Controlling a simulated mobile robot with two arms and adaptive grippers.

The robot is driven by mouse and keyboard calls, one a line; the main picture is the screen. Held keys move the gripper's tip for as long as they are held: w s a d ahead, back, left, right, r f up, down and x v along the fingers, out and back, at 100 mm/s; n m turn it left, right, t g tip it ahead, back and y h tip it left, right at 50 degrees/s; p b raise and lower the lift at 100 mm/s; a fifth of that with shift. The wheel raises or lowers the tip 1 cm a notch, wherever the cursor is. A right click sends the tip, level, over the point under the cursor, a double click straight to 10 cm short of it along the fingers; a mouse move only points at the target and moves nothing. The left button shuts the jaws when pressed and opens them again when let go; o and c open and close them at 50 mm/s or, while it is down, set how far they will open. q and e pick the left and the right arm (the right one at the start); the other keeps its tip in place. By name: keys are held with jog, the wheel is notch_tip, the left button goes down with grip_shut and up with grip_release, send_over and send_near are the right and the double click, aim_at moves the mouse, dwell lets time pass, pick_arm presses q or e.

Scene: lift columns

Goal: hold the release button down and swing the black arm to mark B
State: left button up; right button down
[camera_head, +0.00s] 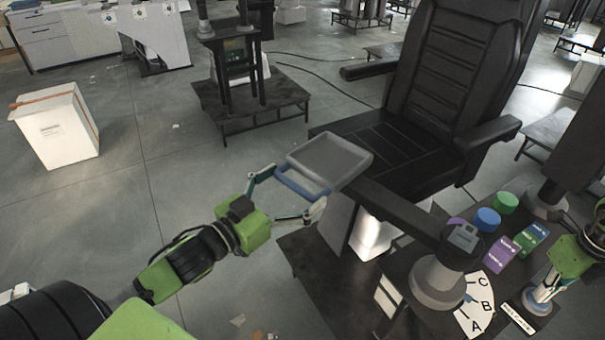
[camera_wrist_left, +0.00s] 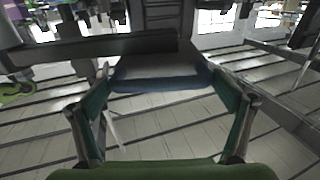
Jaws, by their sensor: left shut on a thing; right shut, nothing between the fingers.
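The black arm (camera_head: 400,208) reaches from a grey pivot column (camera_head: 437,283) to a grey tray with a blue handle (camera_head: 300,184) at its free end. My left gripper (camera_head: 296,190) is shut on the blue handle. The handle also lies between its fingers in the left wrist view (camera_wrist_left: 160,84). A white dial (camera_head: 474,308) with A, B and C sits beside the column. Its small blue pointer lies near B, but the exact reading is unclear. My right gripper (camera_head: 541,296) is shut, pointing down over a grey round base (camera_head: 537,308) beside a label; its tips hide any button there.
A black chair (camera_head: 440,90) stands behind the arm. Blue (camera_head: 487,219) and green (camera_head: 506,202) cylinders and purple (camera_head: 499,254) and green (camera_head: 531,238) boxes sit on the dark table between column and right gripper. Open floor lies left; a white box (camera_head: 56,127) stands there.

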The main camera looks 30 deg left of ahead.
pick_arm(q)
jog(key=s+d+n+y, duration=0.1)
jog(key=s+y, duration=0.3)
jog(key=s, duration=0.4)
jog(key=shift+d+n+t, duration=0.3)
jog(key=shift+d+n, duration=0.05)
jog(key=shift+n, duration=0.45)
jog(key=shift+f, duration=0.1)
jog(key=o, duration=1.3)
jog(key=shift+c, duration=0.2)
jog(key=shift+w, duration=0.15)
